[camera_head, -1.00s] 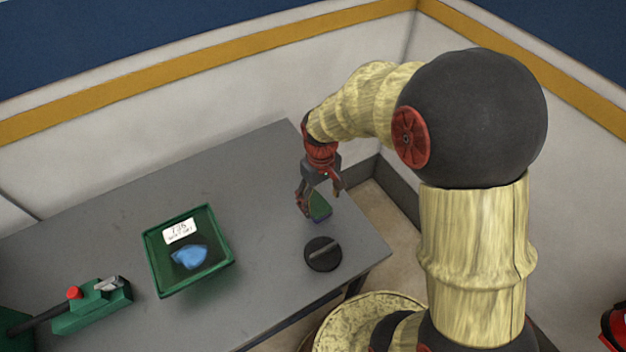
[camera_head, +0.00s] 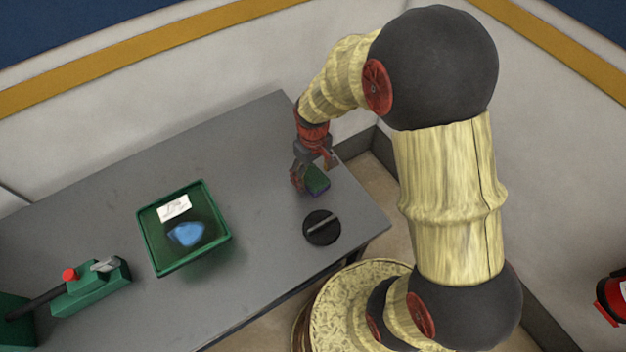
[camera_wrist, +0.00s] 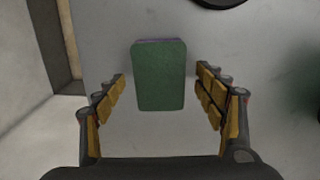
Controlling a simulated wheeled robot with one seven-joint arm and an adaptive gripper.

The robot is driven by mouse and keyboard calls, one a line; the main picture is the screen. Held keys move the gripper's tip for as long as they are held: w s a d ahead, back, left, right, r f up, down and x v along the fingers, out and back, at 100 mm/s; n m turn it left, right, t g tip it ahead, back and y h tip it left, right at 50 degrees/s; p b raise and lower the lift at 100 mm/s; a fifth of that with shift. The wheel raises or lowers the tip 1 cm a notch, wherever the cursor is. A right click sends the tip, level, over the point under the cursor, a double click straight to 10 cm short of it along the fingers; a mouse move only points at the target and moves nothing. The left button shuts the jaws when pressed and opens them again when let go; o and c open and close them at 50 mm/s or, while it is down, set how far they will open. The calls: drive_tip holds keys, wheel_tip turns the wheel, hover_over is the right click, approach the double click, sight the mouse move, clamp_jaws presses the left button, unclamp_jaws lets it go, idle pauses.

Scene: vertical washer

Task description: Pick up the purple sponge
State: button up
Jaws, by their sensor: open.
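The sponge (camera_head: 317,181) lies on the grey table near its right end. Its top is green, and a thin purple layer shows along its edge. In the wrist view the sponge (camera_wrist: 158,76) is upright in the picture, centred between the finger lines and slightly ahead of the fingertips. My gripper (camera_head: 313,172) is just above and behind the sponge, pointing down. In the wrist view my gripper (camera_wrist: 162,85) has its two padded fingers wide apart, with clear gaps on both sides of the sponge. Nothing is held.
A round black disc with a bar (camera_head: 322,228) lies close in front of the sponge. A green tray (camera_head: 151,245) with a blue item (camera_head: 186,234) and a white label stands to the left. A green device with a red button (camera_head: 90,290) is farther left. The table's right edge is near.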

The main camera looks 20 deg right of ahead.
drive_tip(key=shift+f, duration=0.5)
drive_tip(key=shift+c, duration=0.8)
drive_tip(key=c, duration=0.6)
drive_tip(key=shift+r, duration=0.15)
drive_tip(key=shift+r, duration=0.7)
drive_tip(key=s+r, duration=0.1)
drive_tip(key=r, duration=0.1)
drive_tip(key=s+r+p, duration=0.1)
drive_tip(key=s+r, duration=0.1)
drive_tip(key=r, duration=0.1)
drive_tip(key=s+r+p, duration=0.1)
drive_tip(key=s+r, duration=0.1)
drive_tip(key=r, duration=0.1)
drive_tip(key=s+r, duration=0.1)
drive_tip(key=s, duration=0.2)
drive_tip(key=s+r+p, duration=0.1)
drive_tip(key=s, duration=0.2)
drive_tip(key=s+r, duration=0.1)
drive_tip(key=s, duration=0.2)
drive_tip(key=shift+a+r, duration=0.2)
